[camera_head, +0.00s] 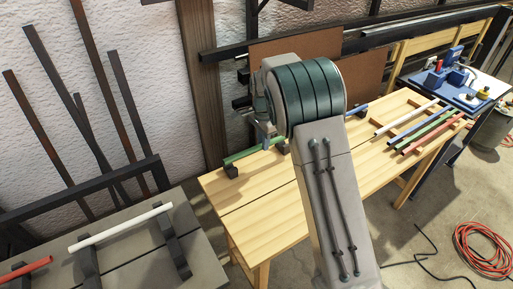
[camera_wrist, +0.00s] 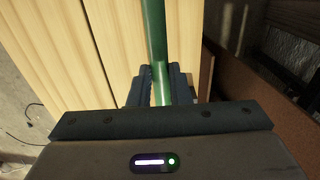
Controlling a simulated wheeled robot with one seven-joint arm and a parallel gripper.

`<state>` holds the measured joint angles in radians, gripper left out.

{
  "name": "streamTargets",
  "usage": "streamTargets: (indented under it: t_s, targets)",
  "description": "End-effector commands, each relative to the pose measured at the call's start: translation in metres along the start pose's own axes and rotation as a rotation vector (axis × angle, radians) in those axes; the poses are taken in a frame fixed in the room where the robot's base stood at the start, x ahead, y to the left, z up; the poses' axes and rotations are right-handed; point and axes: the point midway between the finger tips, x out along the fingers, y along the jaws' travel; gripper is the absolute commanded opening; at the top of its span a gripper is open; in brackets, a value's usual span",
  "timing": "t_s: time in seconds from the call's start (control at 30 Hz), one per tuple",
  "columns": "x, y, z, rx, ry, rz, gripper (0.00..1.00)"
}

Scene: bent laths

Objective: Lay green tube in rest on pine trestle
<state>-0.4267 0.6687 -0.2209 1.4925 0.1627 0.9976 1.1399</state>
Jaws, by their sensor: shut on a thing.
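The green tube (camera_head: 244,153) is over the left part of the pine trestle (camera_head: 250,205), lengthwise along its back edge. Its left end is at a dark rest block (camera_head: 231,171); I cannot tell whether it touches or hovers just above. A second dark block (camera_head: 282,147) is partly hidden by my arm. My gripper (camera_head: 267,141) is shut on the tube. In the wrist view the green tube (camera_wrist: 155,40) runs between the dark fingers of my gripper (camera_wrist: 160,84), above the pale planks. The tube's right end is hidden by my arm in the head view.
A blue tube (camera_head: 357,107) shows behind my arm. White, blue, green and red laths (camera_head: 425,132) lie at the trestle's right. A grey bench (camera_head: 130,248) at left bears a white tube (camera_head: 120,226). Brown panels (camera_head: 375,80) stand behind. The trestle's front left is clear.

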Motion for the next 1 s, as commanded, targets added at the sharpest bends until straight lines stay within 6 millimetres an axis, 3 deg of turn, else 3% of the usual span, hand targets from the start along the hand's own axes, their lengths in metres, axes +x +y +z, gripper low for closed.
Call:
streamTargets:
  t_s: [0.1,0.27,0.37,0.63,1.0]
  targets:
    - [0.011,-0.018,0.004,-0.001,0.000,0.000,0.00]
    - [0.018,-0.029,0.006,0.001,0.000,0.000,0.00]
    - [0.022,-0.031,0.006,0.001,0.000,0.000,0.00]
    - [0.057,-0.030,0.006,0.000,0.000,0.001,0.00]
    - [0.063,-0.030,0.006,0.000,0.000,0.000,0.00]
